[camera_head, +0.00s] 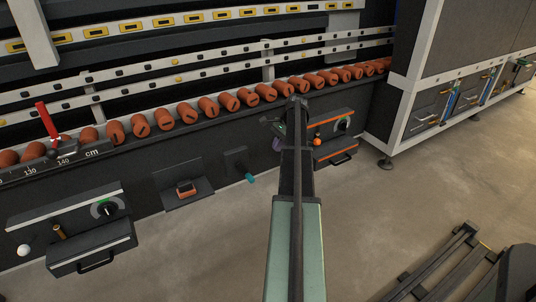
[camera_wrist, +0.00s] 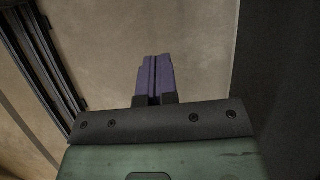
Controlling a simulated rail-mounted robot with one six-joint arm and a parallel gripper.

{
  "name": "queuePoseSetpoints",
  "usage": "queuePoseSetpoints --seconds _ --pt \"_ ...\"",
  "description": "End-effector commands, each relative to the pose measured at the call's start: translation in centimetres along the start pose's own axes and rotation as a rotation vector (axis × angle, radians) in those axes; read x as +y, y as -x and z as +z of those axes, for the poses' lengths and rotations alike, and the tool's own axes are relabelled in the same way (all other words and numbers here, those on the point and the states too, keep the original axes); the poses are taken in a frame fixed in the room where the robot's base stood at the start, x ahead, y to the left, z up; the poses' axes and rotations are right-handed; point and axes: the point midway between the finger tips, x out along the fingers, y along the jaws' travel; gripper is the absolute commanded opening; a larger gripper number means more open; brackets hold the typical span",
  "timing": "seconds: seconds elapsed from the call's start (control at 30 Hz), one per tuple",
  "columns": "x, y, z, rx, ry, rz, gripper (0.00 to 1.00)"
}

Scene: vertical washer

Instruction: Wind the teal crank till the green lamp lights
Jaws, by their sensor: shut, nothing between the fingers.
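The teal crank (camera_head: 249,178) sticks out from a small dark plate on the front of the machine, left of my arm in the head view. My gripper (camera_head: 277,144) is up and to the right of the crank, apart from it and partly hidden by my arm. In the wrist view its two purple fingers (camera_wrist: 154,62) are shut together with nothing between them, with bare floor behind. The crank does not show in the wrist view. I cannot make out a lit green lamp in either view.
An orange-edged control panel (camera_head: 334,125) with a knob and a drawer sits right of my arm. A copper-coloured part on a dark plate (camera_head: 185,190) and another drawer panel (camera_head: 91,255) are to the left. Brown rollers (camera_head: 188,113) line the machine above.

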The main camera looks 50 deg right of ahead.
Motion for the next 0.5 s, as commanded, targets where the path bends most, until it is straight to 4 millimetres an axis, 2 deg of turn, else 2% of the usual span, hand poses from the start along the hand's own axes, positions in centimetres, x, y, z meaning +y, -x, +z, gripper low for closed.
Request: queuePoseSetpoints --seconds 0.03,0.17,0.2,0.3,0.4,0.5 --pt "1.3 0.7 1.8 0.013 0.116 -0.028 0.00" --pt "2.5 0.8 3.7 0.086 0.583 -0.105 0.00" --pt "2.8 0.8 4.1 0.119 0.748 -0.123 0.00" --pt "3.0 0.6 4.7 0.214 1.142 -0.144 0.00" --pt "2.7 0.6 4.6 0.292 1.436 -0.136 0.00" --pt "2.3 0.7 4.3 0.329 1.589 -0.120 0.00"
